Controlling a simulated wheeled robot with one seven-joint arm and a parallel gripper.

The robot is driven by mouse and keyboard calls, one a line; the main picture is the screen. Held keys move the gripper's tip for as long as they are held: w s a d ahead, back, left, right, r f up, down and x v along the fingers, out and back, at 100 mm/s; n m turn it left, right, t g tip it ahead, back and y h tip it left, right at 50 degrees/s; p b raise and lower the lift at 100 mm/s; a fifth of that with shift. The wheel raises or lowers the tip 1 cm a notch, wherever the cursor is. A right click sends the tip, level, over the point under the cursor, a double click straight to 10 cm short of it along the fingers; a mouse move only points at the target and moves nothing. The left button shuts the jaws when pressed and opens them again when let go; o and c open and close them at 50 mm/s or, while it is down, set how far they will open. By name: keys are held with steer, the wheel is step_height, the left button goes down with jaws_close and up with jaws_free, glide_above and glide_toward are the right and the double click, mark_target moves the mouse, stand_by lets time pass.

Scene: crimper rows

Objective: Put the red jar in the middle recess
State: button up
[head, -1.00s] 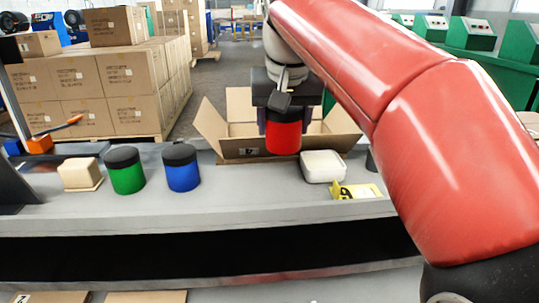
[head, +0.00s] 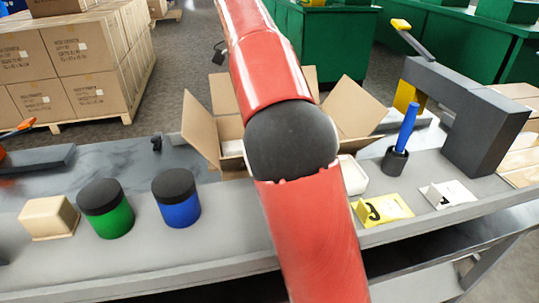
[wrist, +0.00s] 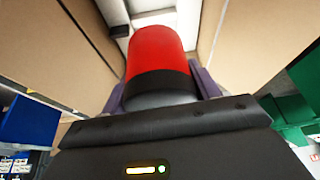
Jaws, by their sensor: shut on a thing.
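The red jar (wrist: 158,50) with a black lid is held between the purple fingers of my gripper (wrist: 160,84) in the wrist view. My gripper is shut on it. Beyond the jar is the inside of the open cardboard box (wrist: 72,50), with a pale insert (wrist: 152,18) partly behind the jar. I cannot tell which recess the jar lines up with, or whether it touches the insert. In the head view the box (head: 202,120) stands open behind my arm, which hides my gripper, the jar and most of the box inside.
A green jar (head: 112,218), a blue jar (head: 178,208) and a beige block (head: 48,218) stand left on the bench (head: 235,240). Right are a white dish (head: 353,176), a yellow card (head: 385,209), a blue-handled tool in a cup (head: 396,160) and a dark press (head: 480,130).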

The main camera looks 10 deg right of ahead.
step_height(320, 180, down, 18)
steer(key=b, duration=0.3)
steer(key=shift+f, duration=0.15)
steer(key=shift+s, duration=0.1)
steer(key=o, duration=1)
steer(key=shift+f, duration=0.25)
steer(key=shift+o, duration=0.8)
steer(key=shift+r, duration=0.1)
steer(key=shift+r, duration=0.25)
steer(key=p+v, duration=0.1)
steer(key=v, duration=1)
steer(key=shift+a+r+p, duration=0.15)
steer(key=shift+r+p, duration=0.15)
steer(key=shift+r, duration=0.05)
